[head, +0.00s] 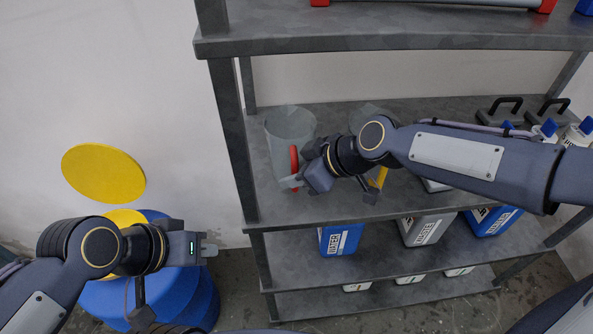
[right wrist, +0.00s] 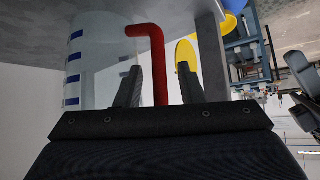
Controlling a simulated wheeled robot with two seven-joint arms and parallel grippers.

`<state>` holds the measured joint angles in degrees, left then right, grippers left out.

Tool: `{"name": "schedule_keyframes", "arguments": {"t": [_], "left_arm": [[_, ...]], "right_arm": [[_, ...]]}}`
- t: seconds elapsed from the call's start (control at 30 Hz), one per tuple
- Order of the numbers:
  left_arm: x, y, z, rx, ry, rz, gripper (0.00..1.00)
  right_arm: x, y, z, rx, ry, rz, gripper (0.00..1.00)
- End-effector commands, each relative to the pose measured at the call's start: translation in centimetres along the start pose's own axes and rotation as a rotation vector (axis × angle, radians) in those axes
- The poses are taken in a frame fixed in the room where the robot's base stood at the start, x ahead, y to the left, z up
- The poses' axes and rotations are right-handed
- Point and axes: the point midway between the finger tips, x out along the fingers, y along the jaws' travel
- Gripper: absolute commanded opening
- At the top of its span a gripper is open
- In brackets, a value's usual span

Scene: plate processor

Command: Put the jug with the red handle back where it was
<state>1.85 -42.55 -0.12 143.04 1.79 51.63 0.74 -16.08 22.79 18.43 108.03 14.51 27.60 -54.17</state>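The clear jug (head: 290,131) stands upright on the upper-middle shelf, near the left post. Its red handle (head: 294,162) faces my right gripper (head: 291,182). In the right wrist view the red handle (right wrist: 159,70) lies between the two fingers of my right gripper (right wrist: 158,88), with gaps on both sides, so the gripper is open around it. The jug's body (right wrist: 100,62), with blue marks, is beside the left finger. My left gripper (head: 210,247) is away from the jug, at the lower left in front of a blue barrel; its finger gap is unclear.
A second clear jug (head: 372,113) with a yellow handle (head: 378,178) stands to the right, partly hidden by my right arm. The shelf (head: 330,207) holds black-handled items (head: 500,110) at right. Blue and grey containers (head: 340,238) stand below. A blue barrel (head: 205,298) is at left.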

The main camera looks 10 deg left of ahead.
Motion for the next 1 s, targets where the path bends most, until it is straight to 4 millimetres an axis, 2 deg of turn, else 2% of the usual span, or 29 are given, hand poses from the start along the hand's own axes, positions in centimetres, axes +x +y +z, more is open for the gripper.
{"name": "schedule_keyframes", "arguments": {"t": [0.37,0.47,0.8,1.0], "left_arm": [[-0.3,0.1,-0.2,0.0,0.001,0.0,0.0],[-0.1,0.0,0.0,0.0,0.0,0.0,0.0],[0.5,-0.2,0.2,0.0,0.0,0.0,0.0],[0.6,-0.3,0.3,0.0,0.0,0.0,0.0]], "right_arm": [[-0.7,0.1,-0.2,0.0,0.002,0.003,0.35],[-2.3,0.1,-0.2,0.0,0.004,0.006,0.35],[-9.5,0.1,-0.2,0.001,0.003,0.006,0.35],[-11.8,0.0,-0.2,-0.001,0.001,0.002,0.35]]}}
